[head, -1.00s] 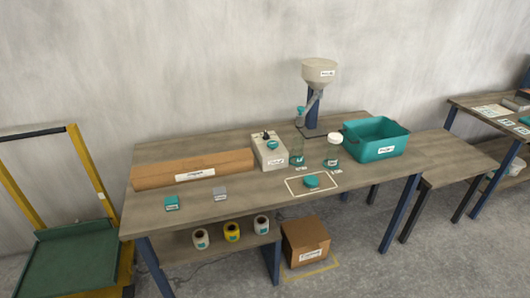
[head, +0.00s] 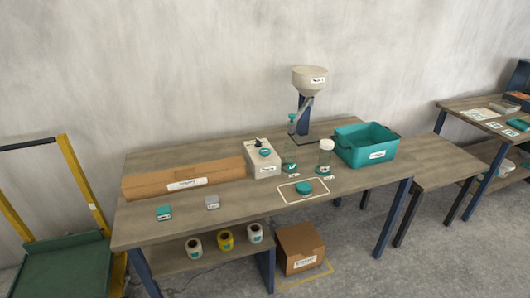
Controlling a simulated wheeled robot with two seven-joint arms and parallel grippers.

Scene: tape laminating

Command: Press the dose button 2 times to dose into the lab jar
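A light box with a teal button (head: 265,153) on its top stands at the middle back of the table; this looks like the dose unit (head: 263,169). A dispenser with a pale hopper (head: 309,80) on a dark post stands behind and to its right. A clear open jar (head: 290,163) stands below the dispenser's spout. A second clear jar with a white lid (head: 326,157) stands to its right. The label texts are too small to read. Neither of my grippers is in view.
A teal bin (head: 366,147) stands at the table's right end, and a long cardboard box (head: 183,179) lies at the left back. A teal disc (head: 303,188) lies in a marked frame near the front. The front left of the table (head: 150,236) is mostly clear.

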